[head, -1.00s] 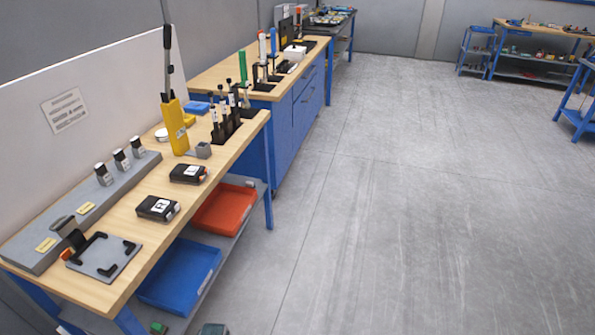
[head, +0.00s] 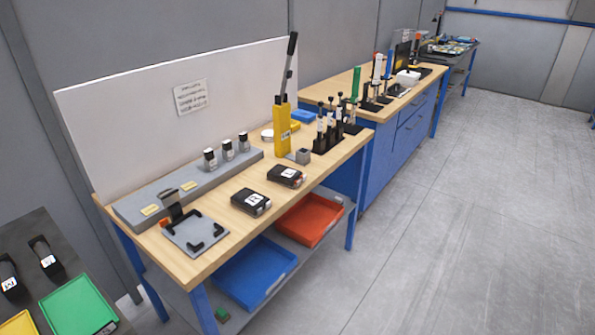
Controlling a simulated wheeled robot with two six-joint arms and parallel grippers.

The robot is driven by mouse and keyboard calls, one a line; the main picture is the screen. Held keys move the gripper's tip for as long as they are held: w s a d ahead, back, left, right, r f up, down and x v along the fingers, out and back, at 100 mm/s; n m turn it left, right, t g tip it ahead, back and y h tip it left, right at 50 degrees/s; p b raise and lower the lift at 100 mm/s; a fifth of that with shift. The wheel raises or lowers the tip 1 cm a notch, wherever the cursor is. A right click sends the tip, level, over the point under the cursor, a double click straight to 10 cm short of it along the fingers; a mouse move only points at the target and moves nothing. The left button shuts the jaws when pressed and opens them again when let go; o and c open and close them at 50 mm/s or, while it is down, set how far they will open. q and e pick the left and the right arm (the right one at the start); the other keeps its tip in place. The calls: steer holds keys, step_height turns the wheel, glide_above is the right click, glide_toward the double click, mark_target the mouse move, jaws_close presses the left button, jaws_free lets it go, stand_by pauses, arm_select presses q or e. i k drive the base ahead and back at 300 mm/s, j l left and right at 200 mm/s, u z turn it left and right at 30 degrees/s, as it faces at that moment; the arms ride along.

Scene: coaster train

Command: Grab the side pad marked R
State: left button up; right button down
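Two black pads with white labels lie flat on the wooden bench top. The nearer pad (head: 251,202) carries a dark letter that looks like an R, though it is small and turned. The farther pad (head: 286,175) has a label too small to read surely. Two more black pieces with white labels, one upper (head: 44,253) and one lower (head: 9,275), lie on a dark surface at the lower left. Their letters are not clear. Neither of my grippers shows in the head view.
A grey plate with black corner brackets (head: 194,232) sits at the bench's near end. A yellow pump with a lever (head: 283,130) stands farther back. Blue (head: 254,272) and red (head: 311,219) trays sit on the shelf below. A green tray (head: 78,306) is lower left. Floor at right is clear.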

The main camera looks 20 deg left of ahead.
mark_target(247, 200)
steer(key=u, duration=0.2)
steer(key=i+l+u, duration=0.3)
steer(key=u, duration=0.2)
steer(key=i+l+u, duration=0.25)
steer(key=u, duration=0.25)
steer(key=l, duration=0.1)
